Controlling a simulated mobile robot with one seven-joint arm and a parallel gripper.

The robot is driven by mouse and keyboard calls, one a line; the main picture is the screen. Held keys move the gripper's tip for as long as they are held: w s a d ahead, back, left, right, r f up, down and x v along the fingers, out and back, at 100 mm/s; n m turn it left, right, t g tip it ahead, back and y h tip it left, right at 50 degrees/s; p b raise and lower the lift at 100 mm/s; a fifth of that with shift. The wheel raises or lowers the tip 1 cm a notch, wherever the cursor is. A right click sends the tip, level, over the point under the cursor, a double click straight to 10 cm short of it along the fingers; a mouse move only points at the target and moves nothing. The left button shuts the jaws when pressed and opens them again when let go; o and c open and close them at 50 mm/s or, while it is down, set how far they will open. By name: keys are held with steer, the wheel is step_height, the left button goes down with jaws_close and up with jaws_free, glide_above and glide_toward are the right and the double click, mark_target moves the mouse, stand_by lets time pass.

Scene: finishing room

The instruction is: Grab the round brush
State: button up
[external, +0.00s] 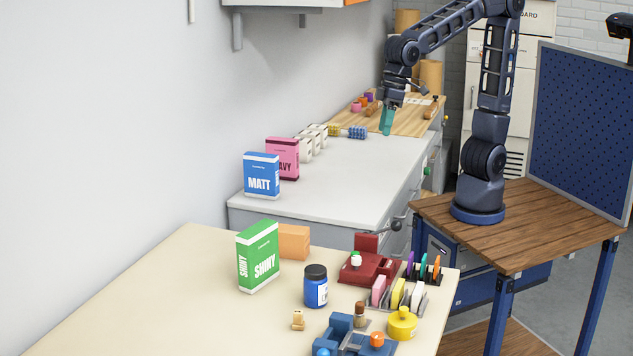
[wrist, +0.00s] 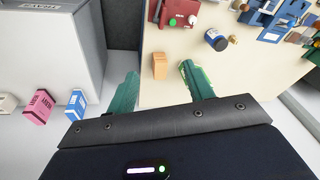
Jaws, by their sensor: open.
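I cannot tell for certain which thing is the round brush. A small brown-topped piece (external: 360,314) stands on the cream table beside the yellow round pot and may be it. A small pale wooden piece (external: 298,320) stands nearer the front, and a blue ribbed roller-like piece (external: 348,132) lies on the far grey counter. My gripper (external: 387,122) hangs above the far end of the grey counter, well away from the cream table. In the wrist view my gripper (wrist: 160,73) shows two green fingers spread apart with nothing held between them.
Blue MATT (external: 262,175) and pink boxes (external: 283,158) stand on the grey counter (external: 345,185).

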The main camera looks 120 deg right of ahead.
steer(key=w+a+f+m, duration=0.2)
steer(key=w+a+f, duration=0.2)
steer(key=w+a, duration=0.35)
steer(key=m+g+h, duration=0.1)
steer(key=m+g, duration=0.1)
steer(key=m, duration=0.3)
glide_above(360, 304)
steer(key=f, duration=2)
steer(key=shift+s+f, duration=0.25)
steer(key=shift+s, duration=0.1)
steer(key=shift+a+f, duration=0.2)
steer(key=shift+f, duration=0.3)
steer(key=f, duration=0.5)
steer(key=shift+w+d, duration=0.25)
steer(key=shift+d+f, duration=0.15)
steer(key=shift+f, duration=2.55)
steer(key=c, duration=1)
steer(key=shift+r, duration=0.15)
